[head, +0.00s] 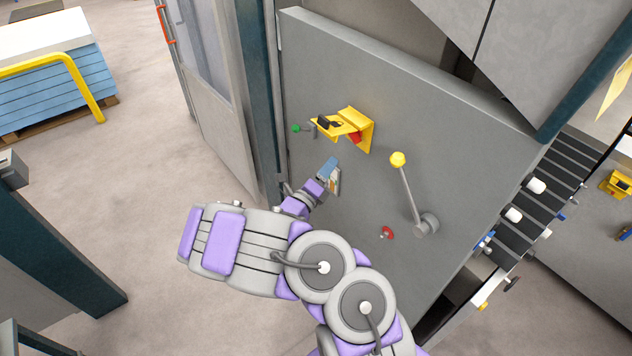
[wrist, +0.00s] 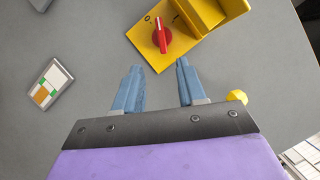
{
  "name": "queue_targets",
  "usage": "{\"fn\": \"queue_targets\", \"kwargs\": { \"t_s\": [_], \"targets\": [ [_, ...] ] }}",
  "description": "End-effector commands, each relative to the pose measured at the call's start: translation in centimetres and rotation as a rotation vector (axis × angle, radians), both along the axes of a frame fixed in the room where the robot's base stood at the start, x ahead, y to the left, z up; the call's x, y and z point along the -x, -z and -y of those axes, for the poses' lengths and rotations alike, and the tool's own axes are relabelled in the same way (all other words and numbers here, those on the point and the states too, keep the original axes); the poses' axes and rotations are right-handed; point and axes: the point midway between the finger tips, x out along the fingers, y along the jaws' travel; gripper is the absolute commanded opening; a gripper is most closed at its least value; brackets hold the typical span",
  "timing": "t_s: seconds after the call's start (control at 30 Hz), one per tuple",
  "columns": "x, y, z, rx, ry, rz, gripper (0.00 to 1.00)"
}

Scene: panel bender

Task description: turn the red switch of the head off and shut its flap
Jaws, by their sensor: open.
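The red switch (wrist: 160,38) sits on a yellow plate (wrist: 140,45) on the grey panel. In the wrist view its knob is about upright, with marks on the plate to either side of its top; the exact setting is hard to tell. Its yellow flap (wrist: 212,12) stands open, sticking out from the panel; in the head view the flap (head: 338,123) also shows, with a black piece on it, and the switch (head: 355,137) peeks out below. My gripper (wrist: 157,68) is open and empty, its blue fingers just below the switch, apart from it. The head view shows my gripper (head: 328,168) below the flap.
A lever with a yellow ball (head: 398,159) stands right of the switch. A green-knobbed lever (head: 297,128) is left of the flap. A small red handle (head: 387,233) sits lower on the panel (head: 455,160). A label card (wrist: 49,84) is left of my fingers.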

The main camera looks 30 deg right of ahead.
Motion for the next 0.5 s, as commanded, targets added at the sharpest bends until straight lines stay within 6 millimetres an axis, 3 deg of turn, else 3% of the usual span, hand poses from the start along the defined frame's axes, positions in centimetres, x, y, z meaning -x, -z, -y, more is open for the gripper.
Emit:
{"fn": "queue_targets", "kwargs": {
  "t_s": [0.2, 0.5],
  "targets": [
    [1.2, 0.7, -3.1, 0.0, -0.005, -0.003, 0.4],
    [2.1, 1.1, -4.9, -0.001, 0.0, 0.0, 0.4]
  ]
}}
